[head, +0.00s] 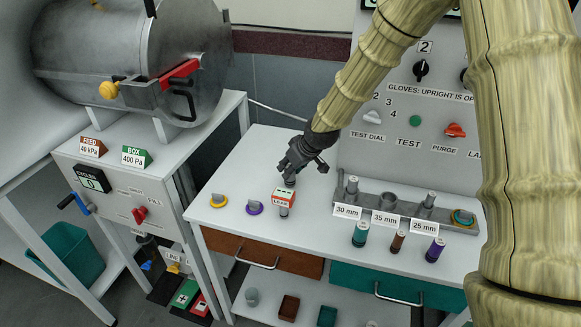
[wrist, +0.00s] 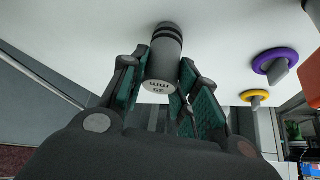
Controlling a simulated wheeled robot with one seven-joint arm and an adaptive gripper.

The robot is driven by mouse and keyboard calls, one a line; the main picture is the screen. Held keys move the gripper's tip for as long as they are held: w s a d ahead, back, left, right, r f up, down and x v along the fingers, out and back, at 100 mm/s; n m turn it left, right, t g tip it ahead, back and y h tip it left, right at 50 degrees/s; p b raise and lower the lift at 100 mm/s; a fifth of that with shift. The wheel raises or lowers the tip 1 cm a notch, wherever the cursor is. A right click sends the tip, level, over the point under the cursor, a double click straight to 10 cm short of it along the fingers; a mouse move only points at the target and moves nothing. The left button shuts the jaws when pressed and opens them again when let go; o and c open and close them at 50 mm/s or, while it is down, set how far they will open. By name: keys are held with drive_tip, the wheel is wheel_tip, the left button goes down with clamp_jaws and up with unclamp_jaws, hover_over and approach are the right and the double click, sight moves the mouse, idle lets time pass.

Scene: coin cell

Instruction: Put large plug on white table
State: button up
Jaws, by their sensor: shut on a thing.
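My gripper (head: 293,166) is above the white table (head: 248,160), near its middle. In the wrist view my gripper (wrist: 163,82) has its green-padded fingers shut around the grey cylindrical large plug (wrist: 164,53). The plug has dark bands near its far end and small lettering on its near end face, too small to read surely. In the head view only a small part of the plug (head: 289,179) shows below the fingers. I cannot tell whether its lower end touches the table.
The LEAK box (head: 284,196) stands just in front of my gripper. A yellow ring (head: 218,200) and a purple ring (head: 254,207) lie to its left. The rack (head: 408,207) has an open place by its 35 mm label. Bare table lies behind the rings.

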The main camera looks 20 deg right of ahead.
drive_tip(key=shift+f, duration=0.1)
drive_tip(key=o, duration=1)
drive_tip(key=b+v, duration=0.1)
drive_tip(key=v, duration=1.1)
